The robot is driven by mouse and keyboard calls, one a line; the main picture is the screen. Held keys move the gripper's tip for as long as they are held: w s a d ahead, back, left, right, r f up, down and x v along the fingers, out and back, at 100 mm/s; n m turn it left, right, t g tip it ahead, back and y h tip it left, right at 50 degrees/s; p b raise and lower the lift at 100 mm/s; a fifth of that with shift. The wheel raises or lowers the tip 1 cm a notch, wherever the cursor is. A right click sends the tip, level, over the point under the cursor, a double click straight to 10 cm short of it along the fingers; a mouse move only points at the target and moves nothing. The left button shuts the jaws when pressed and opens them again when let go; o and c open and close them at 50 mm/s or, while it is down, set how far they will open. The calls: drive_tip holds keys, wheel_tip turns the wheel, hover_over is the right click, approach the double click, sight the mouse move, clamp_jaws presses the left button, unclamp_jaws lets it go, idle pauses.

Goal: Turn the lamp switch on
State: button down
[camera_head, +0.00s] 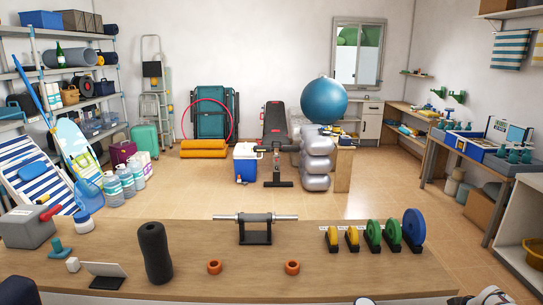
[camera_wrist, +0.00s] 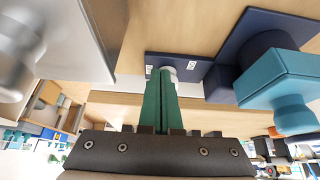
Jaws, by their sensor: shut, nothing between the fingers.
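In the wrist view my gripper (camera_wrist: 168,78) has its two green fingers closed together, with nothing between them. Its tips point at a small pale round knob (camera_wrist: 168,72) on a dark navy plate (camera_wrist: 185,62) with small white labels. The knob is partly hidden by the fingers, and I cannot tell whether they touch it. It may be the lamp switch; its position cannot be read. No lamp can be clearly made out. My gripper does not show clearly in the head view.
In the wrist view a teal block with a rounded end (camera_wrist: 280,80) stands close right of the fingers. A grey metal thing (camera_wrist: 20,45) is at upper left. In the head view the wooden table (camera_head: 330,265) carries a black roller (camera_head: 155,253), a bar on a stand (camera_head: 255,232) and coloured discs (camera_head: 413,227).

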drive_tip(key=shift+a, duration=0.35)
drive_tip(key=shift+s+a, duration=0.1)
drive_tip(key=shift+a, duration=0.75)
idle(0.3)
drive_tip(key=shift+s+a, duration=0.1)
drive_tip(key=shift+s, duration=0.1)
wheel_tip(320, 180, up, 6)
idle(0.3)
